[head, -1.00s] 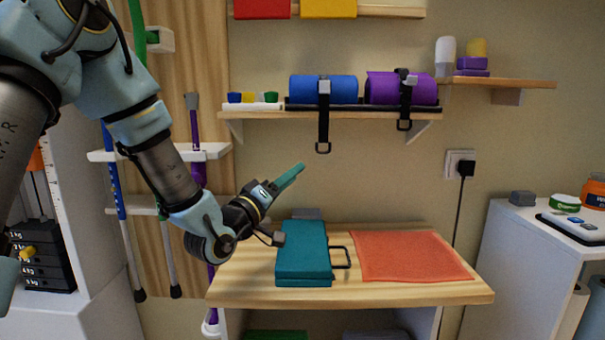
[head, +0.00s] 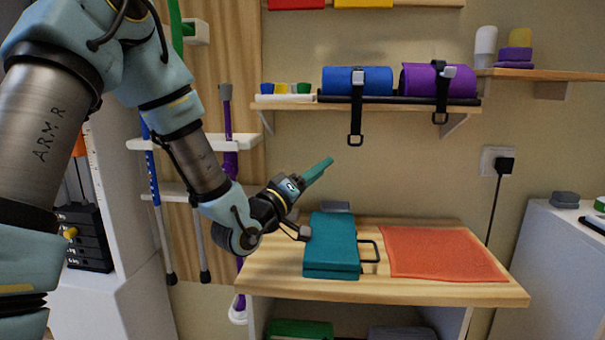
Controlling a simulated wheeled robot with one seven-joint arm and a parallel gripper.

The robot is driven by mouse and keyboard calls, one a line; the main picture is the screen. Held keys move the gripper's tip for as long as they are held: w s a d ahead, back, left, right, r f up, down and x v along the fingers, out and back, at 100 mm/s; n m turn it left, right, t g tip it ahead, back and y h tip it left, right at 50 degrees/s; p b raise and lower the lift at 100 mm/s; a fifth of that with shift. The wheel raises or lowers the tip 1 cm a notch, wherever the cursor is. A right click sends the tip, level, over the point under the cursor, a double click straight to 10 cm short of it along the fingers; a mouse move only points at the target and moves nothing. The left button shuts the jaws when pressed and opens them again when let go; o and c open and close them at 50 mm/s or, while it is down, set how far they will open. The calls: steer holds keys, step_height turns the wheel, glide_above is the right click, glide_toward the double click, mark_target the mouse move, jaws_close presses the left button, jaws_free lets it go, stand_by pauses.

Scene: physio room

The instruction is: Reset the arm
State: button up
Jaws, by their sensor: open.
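My gripper (head: 318,171) is raised above the left part of the wooden bench, in front of the wall. Its teal fingers point up and to the right. They show nearly edge-on, and nothing is seen between them. My arm comes in from the upper left and bends at the wrist. Below the gripper, a teal folded block (head: 332,243) lies on the bench and is apart from the fingers.
The wooden bench (head: 440,291) also bears an orange mat (head: 440,252) and a dark handle-like loop (head: 370,250). Above is a shelf (head: 400,107) with a blue roll (head: 357,81) and a purple roll (head: 438,80). Crutches (head: 228,130) hang behind my arm. Open air lies right of the gripper.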

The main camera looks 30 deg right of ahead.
steer(key=w+a+f+t+y+p, duration=0.1)
steer(key=w+a+f+y, duration=0.25)
steer(key=a, duration=0.35)
steer(key=w+a+f+n+t+y+p, duration=0.1)
steer(key=w+a+f+y+p, duration=0.1)
steer(key=w+a+y, duration=0.45)
steer(key=w+a+f+t+y+p, duration=0.1)
steer(key=w+a+f+y, duration=0.15)
steer(key=a, duration=0.55)
steer(key=s+a+f+n+g+y+p, duration=0.1)
steer(key=s+a+y, duration=0.15)
steer(key=a, duration=0.65)
steer(key=s+a+n+g+y+p, duration=0.15)
steer(key=a+y, duration=0.25)
steer(key=a, duration=0.4)
steer(key=s+a+g+y, duration=0.1)
steer(key=s+a+g, duration=0.3)
steer(key=s+a, duration=0.4)
steer(key=shift+s+r+n+p, duration=0.3)
steer(key=shift+s+r+n, duration=0.05)
steer(key=shift+s, duration=0.05)
